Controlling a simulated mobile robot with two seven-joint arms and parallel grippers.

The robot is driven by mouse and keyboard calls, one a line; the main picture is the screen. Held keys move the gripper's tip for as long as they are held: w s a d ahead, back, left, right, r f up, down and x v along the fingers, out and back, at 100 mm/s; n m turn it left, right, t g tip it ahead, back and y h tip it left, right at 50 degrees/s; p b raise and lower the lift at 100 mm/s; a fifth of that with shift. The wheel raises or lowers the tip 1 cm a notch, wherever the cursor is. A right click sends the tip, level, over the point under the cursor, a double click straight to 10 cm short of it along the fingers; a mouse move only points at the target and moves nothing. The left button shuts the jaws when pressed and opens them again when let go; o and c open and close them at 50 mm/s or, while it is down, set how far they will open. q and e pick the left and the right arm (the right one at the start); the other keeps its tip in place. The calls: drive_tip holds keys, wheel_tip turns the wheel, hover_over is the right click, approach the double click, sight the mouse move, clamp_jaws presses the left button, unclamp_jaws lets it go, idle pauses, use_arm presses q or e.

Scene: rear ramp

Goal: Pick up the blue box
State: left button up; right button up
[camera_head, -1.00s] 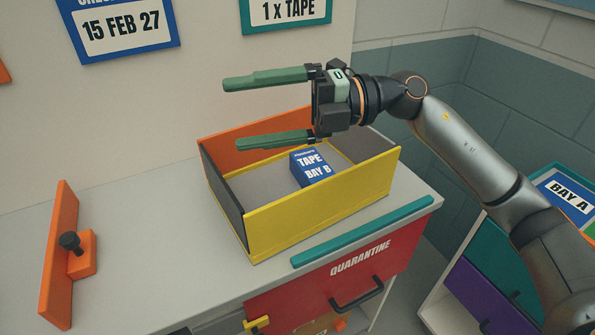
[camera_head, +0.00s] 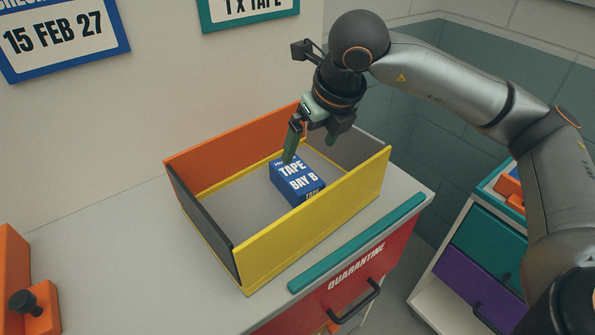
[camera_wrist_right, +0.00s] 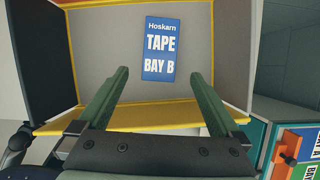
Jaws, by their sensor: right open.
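The blue box (camera_head: 297,182), with white "TAPE BAY B" lettering, lies inside an open bin with a yellow front wall (camera_head: 320,222), an orange back wall and a dark left wall. The blue box also shows in the right wrist view (camera_wrist_right: 160,49), flat on the bin's grey floor. My right gripper (camera_head: 310,152) points down over the bin, above the blue box, with one green finger overlapping the box's far edge in the head view. In the right wrist view the two green fingers (camera_wrist_right: 158,82) are spread apart with nothing between them. My left gripper is not in view.
The bin stands on a grey counter (camera_head: 110,240) against a wall. A teal bar (camera_head: 357,243) lies along the counter's front edge above the red quarantine drawer (camera_head: 350,285). An orange stand with a black knob (camera_head: 22,303) is at left; a drawer unit (camera_head: 480,250) stands at right.

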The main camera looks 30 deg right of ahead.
sight(297, 173)
drive_tip(key=p+x, duration=0.1)
drive_tip(key=x, duration=1.1)
drive_tip(key=shift+w+f, duration=0.2)
drive_tip(key=shift+f+b, duration=0.3)
idle(0.4)
idle(0.3)
drive_tip(key=c, duration=1.4)
